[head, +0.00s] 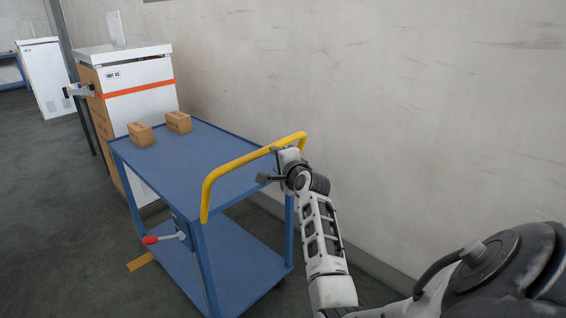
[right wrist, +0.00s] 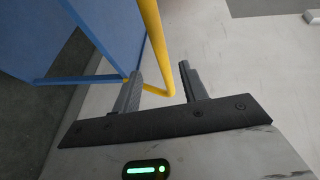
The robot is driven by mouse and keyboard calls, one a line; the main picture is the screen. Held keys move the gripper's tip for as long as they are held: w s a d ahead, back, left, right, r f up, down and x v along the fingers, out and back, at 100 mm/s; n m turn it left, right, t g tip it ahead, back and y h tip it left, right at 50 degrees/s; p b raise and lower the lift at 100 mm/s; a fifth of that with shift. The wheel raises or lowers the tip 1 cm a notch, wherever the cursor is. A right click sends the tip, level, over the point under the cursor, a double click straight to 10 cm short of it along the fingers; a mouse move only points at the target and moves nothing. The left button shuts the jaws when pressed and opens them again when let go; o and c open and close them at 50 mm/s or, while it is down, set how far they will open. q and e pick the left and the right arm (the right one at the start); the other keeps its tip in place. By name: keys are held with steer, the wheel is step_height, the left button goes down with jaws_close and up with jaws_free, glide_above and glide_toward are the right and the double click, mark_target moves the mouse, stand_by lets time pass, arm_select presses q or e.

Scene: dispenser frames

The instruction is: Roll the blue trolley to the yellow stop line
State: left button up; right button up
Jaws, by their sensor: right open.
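The blue trolley (head: 200,162) stands along the wall, with a yellow push handle (head: 236,160) at its near end. My right gripper (head: 273,167) is at the right part of the handle. In the right wrist view my right gripper (right wrist: 160,86) is open, and the yellow handle (right wrist: 154,42) shows between its fingers, not clamped. My left gripper is out of view.
Two small cardboard boxes (head: 160,128) are on the trolley's top at the far end. A white and brown unit with an orange band (head: 140,88) stands just beyond. The wall (head: 400,120) is close on the right. Open floor (head: 60,220) lies to the left.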

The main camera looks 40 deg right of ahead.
steer(key=shift+v, duration=1.8)
